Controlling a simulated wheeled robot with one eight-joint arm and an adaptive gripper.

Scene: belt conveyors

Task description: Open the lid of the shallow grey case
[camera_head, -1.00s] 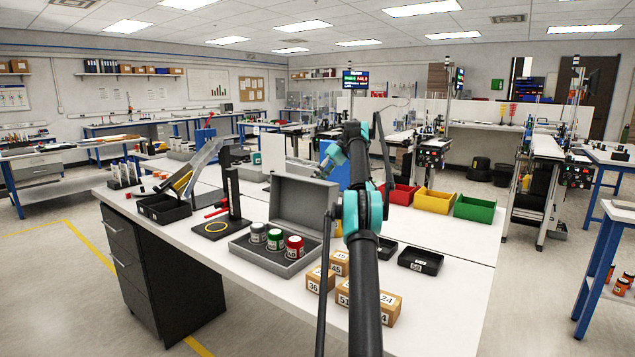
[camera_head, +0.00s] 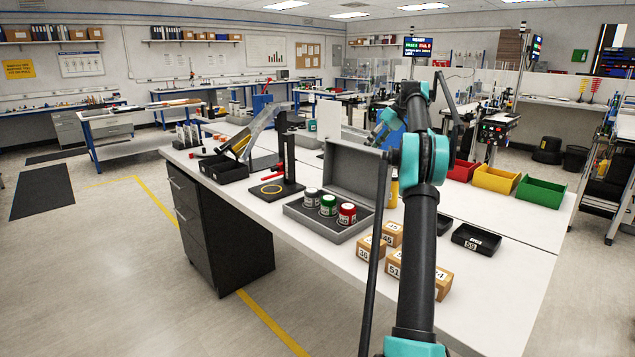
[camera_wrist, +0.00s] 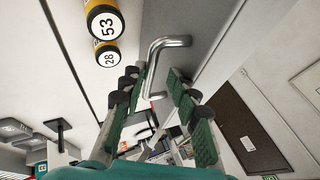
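The shallow grey case (camera_head: 325,231) is on the white bench in the head view. Its lid (camera_head: 352,178) stands raised at the back, tilted a little backward. Three jars with white, green and red lids sit inside the case. My gripper (camera_head: 378,135) is above the lid's top edge in the head view, partly hidden by my arm. In the wrist view my gripper (camera_wrist: 160,80) has its two fingers apart. A bent metal handle (camera_wrist: 168,42) on a grey panel (camera_wrist: 205,25) reaches between them. I cannot tell whether the fingers touch it.
Cardboard boxes (camera_head: 408,271) and black trays (camera_head: 476,240) lie right of the case. Red, yellow and green bins (camera_head: 540,192) stand behind. A black stand (camera_head: 289,160) is at left. Yellow numbered jars (camera_wrist: 104,22) are near the gripper in the wrist view.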

